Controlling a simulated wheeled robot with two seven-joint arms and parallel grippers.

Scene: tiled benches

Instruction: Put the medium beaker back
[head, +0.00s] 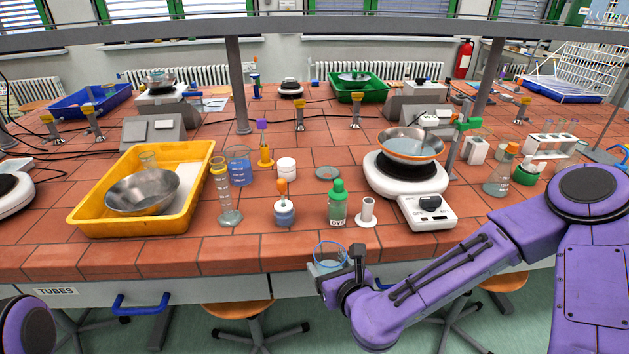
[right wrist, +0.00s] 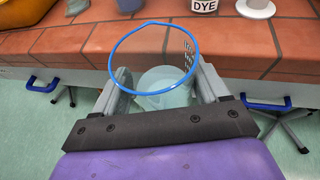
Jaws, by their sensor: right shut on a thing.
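The medium beaker is a clear glass beaker (head: 331,256) with a blue rim, held upright in front of the bench's front edge. My right gripper (head: 339,272) is shut on it. In the right wrist view the beaker (right wrist: 155,75) sits between the two fingers of the right gripper (right wrist: 160,100), its open top facing the camera. Another beaker with blue liquid (head: 238,166) stands on the bench beside the yellow tray (head: 88,218). Of my left arm only a purple part shows at the lower left; the left gripper is out of view.
A hotplate (head: 405,180) bears a metal bowl (head: 411,143). Bare tiles (head: 300,240) lie along the front.

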